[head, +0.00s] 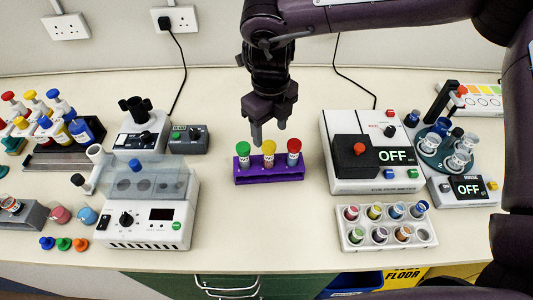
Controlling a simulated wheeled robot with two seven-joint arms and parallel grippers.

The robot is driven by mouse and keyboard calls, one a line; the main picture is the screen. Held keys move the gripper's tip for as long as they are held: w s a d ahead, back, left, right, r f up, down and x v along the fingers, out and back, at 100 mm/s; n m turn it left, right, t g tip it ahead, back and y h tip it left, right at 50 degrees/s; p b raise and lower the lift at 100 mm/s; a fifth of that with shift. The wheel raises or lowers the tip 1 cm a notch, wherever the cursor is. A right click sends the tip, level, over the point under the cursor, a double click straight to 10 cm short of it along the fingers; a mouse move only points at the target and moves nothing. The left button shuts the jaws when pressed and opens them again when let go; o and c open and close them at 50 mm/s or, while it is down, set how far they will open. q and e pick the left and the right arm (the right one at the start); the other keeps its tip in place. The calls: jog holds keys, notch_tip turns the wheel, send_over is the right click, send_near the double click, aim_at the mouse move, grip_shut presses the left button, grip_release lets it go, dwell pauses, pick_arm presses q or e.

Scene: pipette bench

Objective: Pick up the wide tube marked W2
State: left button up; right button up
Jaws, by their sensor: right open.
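A purple rack (270,176) stands near the middle of the bench and holds three wide tubes upright. They are a green-capped tube (243,160), a yellow-capped tube (268,161) and a red-capped tube (292,159). Their white labels are too small to read surely, so I cannot tell which is W2. My right gripper (269,132) hangs above the rack, pointing down, with its fingers apart and nothing between them. It is close over the yellow cap, seemingly not touching it. My left gripper is not in view.
Right of the rack is a white device (377,187) showing OFF, with a white tray of small pots (387,244) before it. Left is a white machine (150,225) with a clear lid and a small grey box (189,146). The bench in front of the rack is clear.

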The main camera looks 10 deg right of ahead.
aim_at(270, 146)
jog(key=shift+s+f, duration=0.2)
jog(key=shift+f, duration=0.25)
jog(key=shift+f+p, duration=0.4)
jog(key=shift+p, duration=0.05)
notch_tip(270, 146, down, 4)
jog(key=shift+f+p, duration=0.25)
jog(key=shift+p, duration=0.6)
jog(key=shift+w+f, duration=0.1)
jog(key=c, duration=0.5)
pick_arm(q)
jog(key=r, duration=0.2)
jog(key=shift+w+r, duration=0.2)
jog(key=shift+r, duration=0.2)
pick_arm(e)
grip_shut()
